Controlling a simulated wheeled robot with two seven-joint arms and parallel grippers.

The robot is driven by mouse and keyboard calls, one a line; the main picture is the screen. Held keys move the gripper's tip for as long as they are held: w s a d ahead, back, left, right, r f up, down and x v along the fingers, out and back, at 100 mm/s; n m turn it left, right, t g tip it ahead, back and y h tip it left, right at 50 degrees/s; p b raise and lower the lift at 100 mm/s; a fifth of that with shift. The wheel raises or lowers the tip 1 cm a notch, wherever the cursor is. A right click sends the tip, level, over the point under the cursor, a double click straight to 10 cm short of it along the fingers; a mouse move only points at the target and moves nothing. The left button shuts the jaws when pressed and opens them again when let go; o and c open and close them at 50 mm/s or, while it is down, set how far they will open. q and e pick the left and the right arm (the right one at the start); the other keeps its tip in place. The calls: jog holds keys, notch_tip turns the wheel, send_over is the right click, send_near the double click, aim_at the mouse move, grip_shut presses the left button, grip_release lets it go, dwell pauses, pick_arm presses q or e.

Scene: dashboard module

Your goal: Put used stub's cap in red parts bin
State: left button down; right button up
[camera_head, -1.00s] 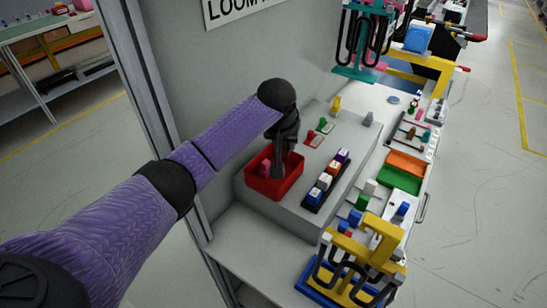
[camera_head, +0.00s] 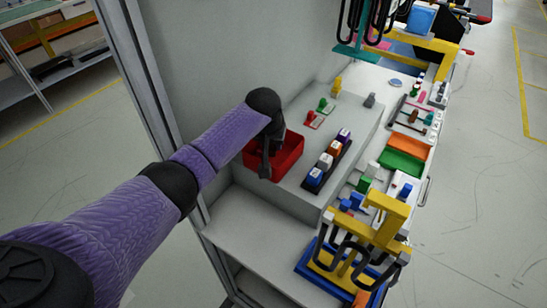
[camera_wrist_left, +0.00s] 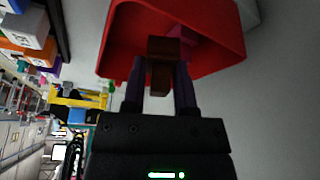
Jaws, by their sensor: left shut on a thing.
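The red parts bin (camera_head: 289,152) sits at the left end of the raised grey shelf in the head view. In the left wrist view its red wall (camera_wrist_left: 120,35) fills the top. My left gripper (camera_head: 265,170) points down at the bin's near left side. In the left wrist view its fingers (camera_wrist_left: 160,85) are shut on a small brown block-like piece (camera_wrist_left: 161,70), which I take to be the cap. The piece shows in front of the bin's opening. I cannot tell whether it is inside the rim. A pink piece (camera_wrist_left: 180,36) shows in the bin behind it.
A dark rack with several coloured blocks (camera_head: 327,161) stands right of the bin. Red and green pieces (camera_head: 313,118) lie behind it. Orange (camera_head: 409,146) and green (camera_head: 402,165) trays and a yellow frame (camera_head: 385,215) are further right. A grey wall rises behind the bin.

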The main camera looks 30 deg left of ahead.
pick_arm(q)
jog(key=shift+c, duration=1.6)
grip_release()
jog(key=shift+r, duration=0.2)
jog(key=p+v, duration=0.4)
jog(key=v, duration=0.5)
jog(key=shift+s+r, duration=0.15)
jog(key=shift+r, duration=0.15)
